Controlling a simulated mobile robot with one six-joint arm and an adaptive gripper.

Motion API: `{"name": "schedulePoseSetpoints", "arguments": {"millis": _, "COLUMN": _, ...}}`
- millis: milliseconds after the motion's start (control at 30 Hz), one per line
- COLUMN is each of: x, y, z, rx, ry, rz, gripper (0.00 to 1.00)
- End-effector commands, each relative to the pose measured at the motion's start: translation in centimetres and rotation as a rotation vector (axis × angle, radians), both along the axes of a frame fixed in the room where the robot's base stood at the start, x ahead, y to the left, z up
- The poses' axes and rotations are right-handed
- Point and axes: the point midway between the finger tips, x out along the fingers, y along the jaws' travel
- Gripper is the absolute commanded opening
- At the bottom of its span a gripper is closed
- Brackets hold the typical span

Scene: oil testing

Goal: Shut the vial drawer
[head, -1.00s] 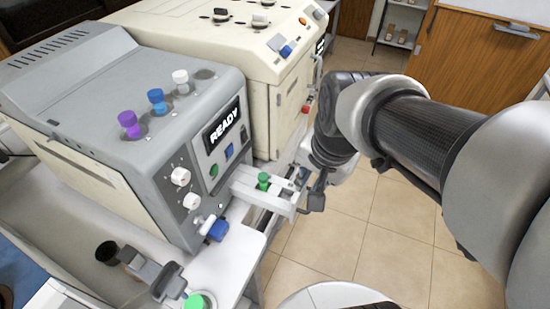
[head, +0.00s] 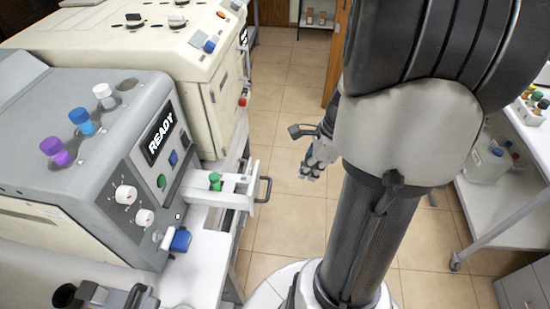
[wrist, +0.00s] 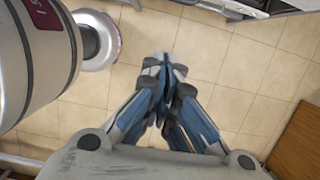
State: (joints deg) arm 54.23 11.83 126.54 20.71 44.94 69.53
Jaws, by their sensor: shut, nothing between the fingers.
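The vial drawer (head: 232,183) is a white drawer pulled out from the front of the grey tester (head: 110,150), below its READY screen. A green-capped vial (head: 215,181) stands in it, and a dark handle (head: 264,190) sits at its outer end. My gripper (head: 310,171) is to the right of the handle, apart from it, over the floor. In the wrist view my gripper (wrist: 166,68) has its fingers together with nothing between them, and floor tiles lie below. My arm hides part of the gripper in the head view.
A cream machine (head: 150,70) stands behind the tester. A blue-handled valve (head: 180,240) projects below the drawer. A white bench (head: 520,120) with bottles and a jug (head: 487,162) is at the right. Tiled floor (head: 275,110) lies open between.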

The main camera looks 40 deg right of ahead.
Motion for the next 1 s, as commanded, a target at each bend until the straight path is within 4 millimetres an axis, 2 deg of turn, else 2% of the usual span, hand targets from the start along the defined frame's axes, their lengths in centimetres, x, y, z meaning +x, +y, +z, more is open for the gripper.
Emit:
{"name": "schedulePoseSetpoints", "arguments": {"millis": 467, "x": 1.7, "y": 1.8, "z": -9.5, "rx": 0.001, "ry": 0.004, "rz": 0.008, "gripper": 0.00}}
{"name": "schedulePoseSetpoints", "arguments": {"millis": 700, "x": 4.2, "y": 3.8, "z": -8.5, "rx": -0.003, "ry": 0.000, "rz": 0.011, "gripper": 0.00}}
{"name": "schedulePoseSetpoints", "arguments": {"millis": 1000, "x": 4.7, "y": 4.3, "z": -8.3, "rx": -0.001, "ry": 0.002, "rz": 0.007, "gripper": 0.00}}
